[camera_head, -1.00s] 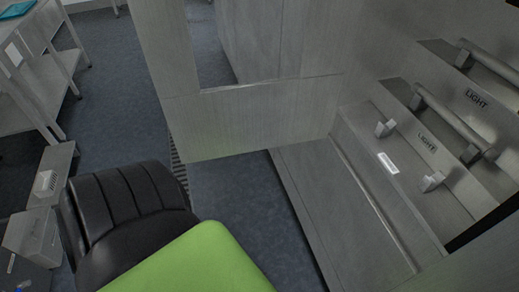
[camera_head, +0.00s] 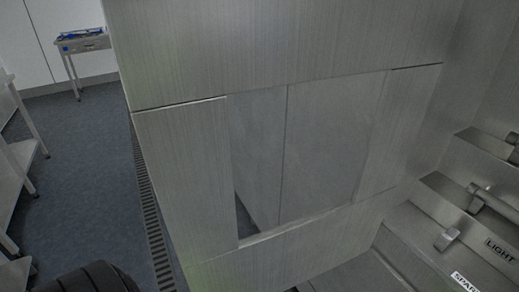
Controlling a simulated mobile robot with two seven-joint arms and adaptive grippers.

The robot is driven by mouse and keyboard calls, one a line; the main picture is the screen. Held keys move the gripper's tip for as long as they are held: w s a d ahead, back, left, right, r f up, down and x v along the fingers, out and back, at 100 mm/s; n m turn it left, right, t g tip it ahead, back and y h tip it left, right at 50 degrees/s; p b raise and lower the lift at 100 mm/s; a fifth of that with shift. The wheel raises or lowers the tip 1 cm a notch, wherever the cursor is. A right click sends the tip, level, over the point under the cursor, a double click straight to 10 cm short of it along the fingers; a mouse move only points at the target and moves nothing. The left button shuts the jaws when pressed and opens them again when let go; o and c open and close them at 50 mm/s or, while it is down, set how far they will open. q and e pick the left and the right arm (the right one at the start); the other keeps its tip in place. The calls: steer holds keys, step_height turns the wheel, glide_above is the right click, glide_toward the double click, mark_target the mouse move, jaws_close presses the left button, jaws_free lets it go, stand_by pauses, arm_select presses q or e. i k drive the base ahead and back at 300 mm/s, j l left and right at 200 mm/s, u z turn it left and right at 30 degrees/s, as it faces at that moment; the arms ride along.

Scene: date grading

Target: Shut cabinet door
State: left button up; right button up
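The cabinet door (camera_head: 190,180) is a brushed grey metal panel with a window opening (camera_head: 325,145); it fills the middle of the view. It stands open, angled out from the cabinet, and floor and a grey surface show through the window. To its right the cabinet interior (camera_head: 483,120) is exposed, with stepped metal bins or drawers (camera_head: 440,215) inside. Neither of my grippers is in view.
Labels "LIGHT" (camera_head: 501,250) and a partly cut-off "SPAR" (camera_head: 465,282) mark the bins. Left of the door are blue-grey floor (camera_head: 85,170), a long floor grate (camera_head: 150,215), a bench (camera_head: 22,160) at the left edge and a small table (camera_head: 84,44) farther back.

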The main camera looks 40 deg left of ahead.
mark_target(177, 63)
steer(key=j+z, duration=0.15)
steer(key=j, duration=1.05)
steer(key=k+j+z, duration=0.2)
steer(key=j, duration=1)
steer(key=i+j+z, duration=0.1)
steer(key=z, duration=0.8)
